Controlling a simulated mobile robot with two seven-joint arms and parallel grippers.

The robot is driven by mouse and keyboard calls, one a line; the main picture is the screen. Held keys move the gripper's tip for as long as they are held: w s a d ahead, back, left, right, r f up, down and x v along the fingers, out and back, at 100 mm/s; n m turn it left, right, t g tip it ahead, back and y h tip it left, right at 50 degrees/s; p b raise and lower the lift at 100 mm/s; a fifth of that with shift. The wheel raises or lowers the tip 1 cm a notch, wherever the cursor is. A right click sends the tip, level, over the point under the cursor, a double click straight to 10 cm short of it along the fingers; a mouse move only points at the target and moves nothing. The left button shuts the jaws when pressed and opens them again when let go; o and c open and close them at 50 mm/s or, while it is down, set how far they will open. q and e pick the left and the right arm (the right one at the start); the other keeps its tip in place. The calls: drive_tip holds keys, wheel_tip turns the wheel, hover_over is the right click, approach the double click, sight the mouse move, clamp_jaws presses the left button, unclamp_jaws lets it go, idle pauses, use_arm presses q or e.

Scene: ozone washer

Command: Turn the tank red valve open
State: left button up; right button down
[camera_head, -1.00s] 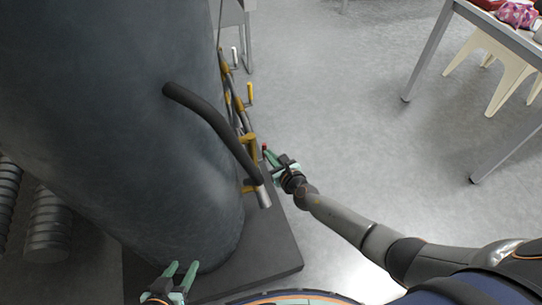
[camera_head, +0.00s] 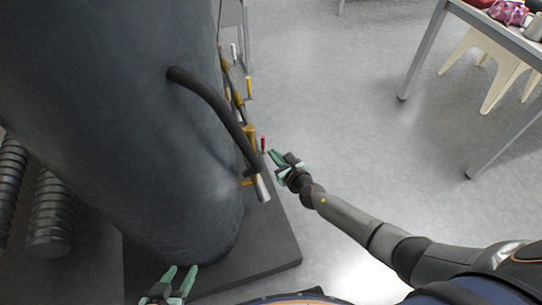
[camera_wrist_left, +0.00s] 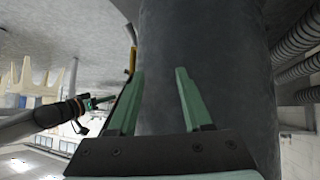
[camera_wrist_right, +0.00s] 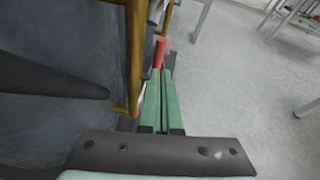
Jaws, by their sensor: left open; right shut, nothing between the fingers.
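The red valve handle (camera_head: 263,143) stands upright on the yellow-and-grey piping at the right side of the big dark tank (camera_head: 110,110). In the right wrist view the red handle (camera_wrist_right: 160,52) shows just beyond my right fingertips. My right gripper (camera_head: 273,155) is shut and empty, just right of the handle; whether it touches the handle I cannot tell. My left gripper (camera_head: 181,272) is open and empty, low in front of the tank; its spread fingers also show in the left wrist view (camera_wrist_left: 160,90).
A black hose (camera_head: 215,105) curves down the tank's front to a metal end by the piping. Yellow handles (camera_head: 249,88) sit farther back. Ribbed hoses (camera_head: 50,215) are at left. A table (camera_head: 440,45) with a stool stands at right; the floor between is clear.

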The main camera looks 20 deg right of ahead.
use_arm(q)
drive_tip(key=shift+s+a+r+p, duration=0.2)
drive_tip(key=shift+r+p, duration=0.55)
drive_tip(key=shift+p, duration=0.5)
drive_tip(key=shift+s+a+r+p, duration=0.1)
drive_tip(key=shift+a+r+p, duration=0.15)
drive_tip(key=shift+r+p, duration=0.8)
drive_tip(key=shift+s+a+r+p, duration=0.2)
drive_tip(key=shift+r+p, duration=0.3)
drive_tip(key=shift+p, duration=0.95)
use_arm(e)
drive_tip(key=s+d+r, duration=0.1)
drive_tip(key=s+r, duration=0.6)
drive_tip(key=shift+s+d, duration=0.15)
drive_tip(key=shift+d, duration=0.15)
